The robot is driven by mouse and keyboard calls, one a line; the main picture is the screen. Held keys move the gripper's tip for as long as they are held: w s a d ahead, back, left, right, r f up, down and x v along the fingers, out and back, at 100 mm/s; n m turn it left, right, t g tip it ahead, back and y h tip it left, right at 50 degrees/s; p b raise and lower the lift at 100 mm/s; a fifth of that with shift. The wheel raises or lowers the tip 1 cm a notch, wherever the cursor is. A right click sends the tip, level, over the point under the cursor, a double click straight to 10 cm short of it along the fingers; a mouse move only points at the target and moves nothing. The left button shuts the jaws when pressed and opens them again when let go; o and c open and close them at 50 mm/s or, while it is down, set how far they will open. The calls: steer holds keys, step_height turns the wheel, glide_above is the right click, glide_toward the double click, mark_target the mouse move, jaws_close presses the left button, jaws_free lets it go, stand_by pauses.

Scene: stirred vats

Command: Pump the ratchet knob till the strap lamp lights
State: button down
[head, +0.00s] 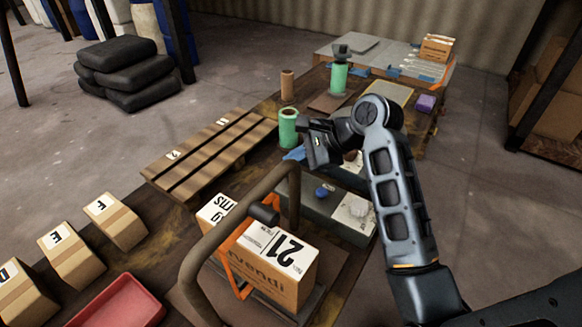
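A cardboard box marked 21 (288,285) sits on a dark base at the front centre, with an orange strap (228,268) around it. A dark cylindrical knob (264,214) stands out above the box at the strap, and looks like the ratchet knob. I cannot make out a strap lamp or whether one is lit. My gripper (312,146) is in the air beyond the box, above and to the right of the knob, apart from it. It appears empty, but its finger gap is too small to judge.
A brown bent tube (236,222) arches over the box close to the knob. A slatted wooden pallet (208,155) lies to the left. Lettered boxes (72,258) and a red tray (118,303) are front left. A green cylinder (288,128) stands near my gripper.

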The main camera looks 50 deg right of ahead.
steer(key=shift+f+b, duration=0.35)
steer(key=shift+f, duration=0.85)
stand_by(1.1)
steer(key=shift+r, duration=0.15)
stand_by(0.3)
steer(key=shift+r+p, duration=1.55)
steer(key=shift+p, duration=1.15)
step_height(320, 180, up, 5)
steer(key=p, duration=0.6)
stand_by(1.4)
